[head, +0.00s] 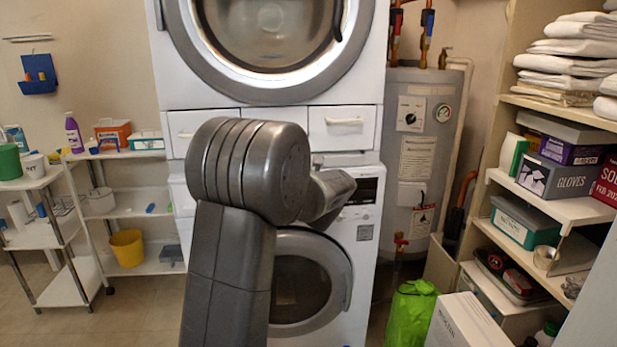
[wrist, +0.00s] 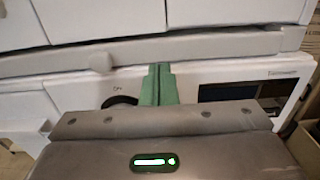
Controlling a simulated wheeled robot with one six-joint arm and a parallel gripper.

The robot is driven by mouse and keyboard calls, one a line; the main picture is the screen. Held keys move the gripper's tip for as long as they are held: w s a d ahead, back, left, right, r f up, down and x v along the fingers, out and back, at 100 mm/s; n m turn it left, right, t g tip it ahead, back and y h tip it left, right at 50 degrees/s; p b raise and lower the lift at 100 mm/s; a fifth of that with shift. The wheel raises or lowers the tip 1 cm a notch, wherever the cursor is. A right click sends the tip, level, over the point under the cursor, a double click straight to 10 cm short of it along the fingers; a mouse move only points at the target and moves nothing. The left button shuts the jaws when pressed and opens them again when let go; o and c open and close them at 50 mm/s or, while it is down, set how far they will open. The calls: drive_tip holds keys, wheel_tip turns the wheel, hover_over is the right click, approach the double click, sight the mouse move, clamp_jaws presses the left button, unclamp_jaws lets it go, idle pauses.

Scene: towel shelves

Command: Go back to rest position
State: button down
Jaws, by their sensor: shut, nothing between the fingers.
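My gripper (wrist: 159,82) shows in the wrist view as green fingers closed together with nothing between them. It points at the front of the stacked washing machines, near the seam and the control panel of the lower machine. I cannot tell the exact gap to them. In the head view my grey arm stands folded in the middle, in front of the lower machine (head: 368,225). The arm hides the gripper there, along with part of the machine front. The upper machine (head: 360,60) has its round door closed.
Shelves with white folded towels (head: 568,65) and boxes (head: 552,178) stand at right. A green bag (head: 412,315) and a white box (head: 465,325) are low at right. A water heater (head: 425,150) stands behind. At left are a white cart (head: 75,285) and a yellow bucket (head: 127,248).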

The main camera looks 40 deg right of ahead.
drive_tip(key=v, duration=0.7)
drive_tip(key=shift+s+a+f, duration=0.15)
drive_tip(key=shift+s+f, duration=0.05)
drive_tip(key=shift+f, duration=0.15)
drive_tip(key=shift+w, duration=0.1)
